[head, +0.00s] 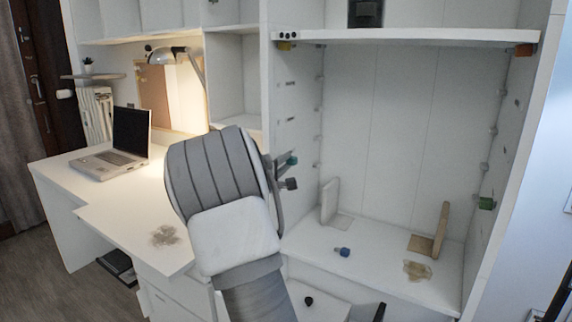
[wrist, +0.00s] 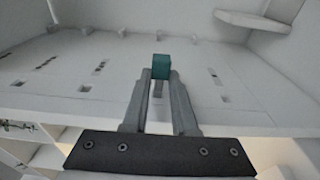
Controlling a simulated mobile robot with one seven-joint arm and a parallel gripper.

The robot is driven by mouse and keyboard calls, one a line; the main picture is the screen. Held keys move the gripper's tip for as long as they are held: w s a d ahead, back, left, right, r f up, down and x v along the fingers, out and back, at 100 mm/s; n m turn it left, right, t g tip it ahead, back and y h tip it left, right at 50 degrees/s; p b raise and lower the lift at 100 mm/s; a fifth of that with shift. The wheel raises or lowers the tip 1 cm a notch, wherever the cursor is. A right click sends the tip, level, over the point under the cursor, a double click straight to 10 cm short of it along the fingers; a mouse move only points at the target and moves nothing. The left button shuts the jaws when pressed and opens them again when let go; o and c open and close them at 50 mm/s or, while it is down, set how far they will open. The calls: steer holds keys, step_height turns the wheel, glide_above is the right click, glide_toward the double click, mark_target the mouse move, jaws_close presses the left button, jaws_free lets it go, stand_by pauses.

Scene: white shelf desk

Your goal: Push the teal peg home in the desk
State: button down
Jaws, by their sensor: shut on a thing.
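The teal peg (wrist: 161,67) is between the tips of my gripper (wrist: 161,80) in the wrist view, with a thin grey stem below its block. The gripper is shut on it. Behind it is a white panel (wrist: 60,65) with rows of slots and holes. I cannot tell whether the peg touches the panel or sits in a hole. In the head view, the teal peg (head: 291,160) shows at the right of my wrist, near the left inner wall of the shelf bay (head: 297,125). My arm hides part of that wall and most of the gripper.
A blue peg (head: 342,252) lies on the bay floor, between bookends (head: 329,200) (head: 441,230). A green peg (head: 487,203) is on the right wall. An upper shelf (head: 400,36) spans the bay. A laptop (head: 112,158) and lamp (head: 165,55) stand left. The bay's middle is open.

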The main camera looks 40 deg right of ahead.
steer(key=shift+w+a, duration=0.25)
steer(key=shift+w, duration=0.3)
steer(key=shift+w+a, duration=0.25)
steer(key=shift+w, duration=0.3)
steer(key=c, duration=0.7)
jaws_free()
steer(key=shift+o, duration=0.4)
steer(key=shift+a+f, duration=0.1)
steer(key=p+v, duration=0.2)
steer(key=v, duration=1.5)
steer(key=shift+s+r+p, duration=0.15)
steer(key=shift+r+p, duration=0.1)
steer(key=shift+p, duration=0.15)
